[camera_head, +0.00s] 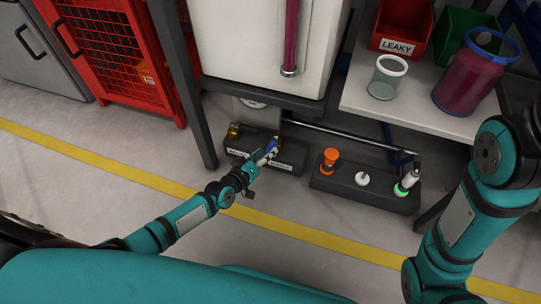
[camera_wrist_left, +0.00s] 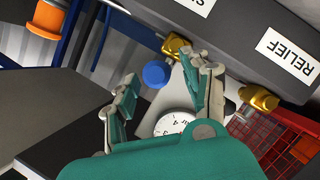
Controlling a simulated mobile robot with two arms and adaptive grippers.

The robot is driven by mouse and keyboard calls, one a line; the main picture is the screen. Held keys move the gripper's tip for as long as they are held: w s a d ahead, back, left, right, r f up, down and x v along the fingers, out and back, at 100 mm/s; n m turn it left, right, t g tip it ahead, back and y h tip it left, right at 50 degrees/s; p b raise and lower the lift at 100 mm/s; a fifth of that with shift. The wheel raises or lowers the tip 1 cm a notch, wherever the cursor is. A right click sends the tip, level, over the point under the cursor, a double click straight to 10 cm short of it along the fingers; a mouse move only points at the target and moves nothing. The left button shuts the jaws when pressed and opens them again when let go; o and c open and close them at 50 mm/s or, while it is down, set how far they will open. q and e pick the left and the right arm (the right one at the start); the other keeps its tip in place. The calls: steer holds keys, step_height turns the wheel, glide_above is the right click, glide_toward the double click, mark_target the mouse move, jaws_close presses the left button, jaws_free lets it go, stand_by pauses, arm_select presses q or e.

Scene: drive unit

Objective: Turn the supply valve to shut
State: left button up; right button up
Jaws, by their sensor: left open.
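The supply valve has a blue handle (camera_head: 271,145) on the right part of a dark block (camera_head: 290,149) low under the white cabinet. In the left wrist view the blue handle (camera_wrist_left: 156,73) is a round-ended knob near brass fittings (camera_wrist_left: 175,45), under a label partly cut off that begins with S. My left gripper (camera_head: 264,157) is at the blue handle. In the left wrist view its open fingers (camera_wrist_left: 165,88) stand on either side of the knob, with no clear contact. My right gripper is out of view; only my right arm shows.
A RELIEF label (camera_wrist_left: 288,50) and another brass valve (camera_head: 234,131) sit left of the handle. A gauge (camera_wrist_left: 172,124) is close by. A control box (camera_head: 362,190) with orange, white and green-lit knobs stands to the right. A table leg (camera_head: 187,85) stands left.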

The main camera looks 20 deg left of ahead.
mark_target(272, 147)
arm_select(q)
steer(key=shift+b+x, duration=0.5)
steer(key=shift+x, duration=0.95)
steer(key=shift+c, duration=0.3)
jaws_close()
